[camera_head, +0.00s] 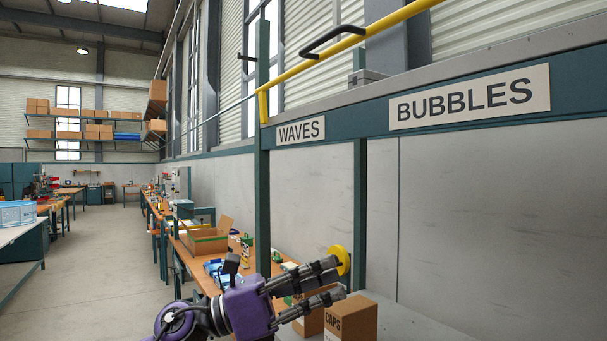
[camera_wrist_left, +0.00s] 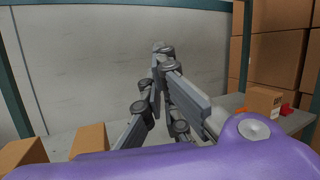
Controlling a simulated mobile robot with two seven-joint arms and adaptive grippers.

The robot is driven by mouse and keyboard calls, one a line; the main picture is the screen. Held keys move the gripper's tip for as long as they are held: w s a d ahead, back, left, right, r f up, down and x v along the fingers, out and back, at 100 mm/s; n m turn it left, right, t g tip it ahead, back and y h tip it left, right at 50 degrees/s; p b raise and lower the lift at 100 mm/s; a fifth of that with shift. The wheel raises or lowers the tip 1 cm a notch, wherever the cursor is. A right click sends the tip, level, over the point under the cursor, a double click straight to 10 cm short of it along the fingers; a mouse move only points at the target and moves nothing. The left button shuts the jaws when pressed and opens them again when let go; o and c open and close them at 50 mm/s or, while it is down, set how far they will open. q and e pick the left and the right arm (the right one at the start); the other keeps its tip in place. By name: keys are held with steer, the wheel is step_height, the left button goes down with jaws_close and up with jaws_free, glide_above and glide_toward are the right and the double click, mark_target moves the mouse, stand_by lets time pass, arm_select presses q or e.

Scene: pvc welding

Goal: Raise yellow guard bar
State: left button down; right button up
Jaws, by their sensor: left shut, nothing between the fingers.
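The yellow guard bar (camera_head: 375,30) runs along the top of the workstation frame in the head view, with a bent end at its left. A black handle (camera_head: 333,40) is fixed on it. My purple left gripper (camera_head: 338,279) is low in front of the station, well below the bar and apart from it. It is shut and empty; its fingers (camera_wrist_left: 163,62) also show in the left wrist view, pointing toward a grey panel. The bar is not seen in the wrist view. My right gripper is not in view.
A cardboard box marked CAPS (camera_head: 350,320) stands on the bench close below my left gripper. A yellow disc (camera_head: 340,260) shows by its fingertips. A teal post (camera_head: 263,190) rises behind. Signs WAVES (camera_head: 301,130) and BUBBLES (camera_head: 468,97) are on the beam. Stacked boxes (camera_wrist_left: 277,45) stand right.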

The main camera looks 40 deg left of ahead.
arm_select(q)
steer(key=s+r+m+y+b, duration=0.1)
steer(key=s+r+m, duration=0.2)
steer(key=r+m, duration=0.6)
steer(key=s+r+m+y+b, duration=0.15)
steer(key=s+r+m, duration=0.25)
steer(key=r, duration=0.9)
steer(key=s+a+r+m+t+y, duration=0.2)
steer(key=s+a+r+t+y, duration=0.35)
steer(key=s+r, duration=0.5)
steer(key=p, duration=0.3)
glide_toward(317, 44)
steer(key=shift+g+h, duration=0.35)
steer(key=shift+h, duration=0.15)
steer(key=p+x, duration=0.1)
steer(key=x, duration=0.4)
steer(key=shift+w+a+r+p, duration=0.1)
steer(key=shift+a+r+p, duration=0.1)
steer(key=shift+r+p, duration=0.15)
steer(key=shift+w+d, duration=0.3)
steer(key=shift+w, duration=0.5)
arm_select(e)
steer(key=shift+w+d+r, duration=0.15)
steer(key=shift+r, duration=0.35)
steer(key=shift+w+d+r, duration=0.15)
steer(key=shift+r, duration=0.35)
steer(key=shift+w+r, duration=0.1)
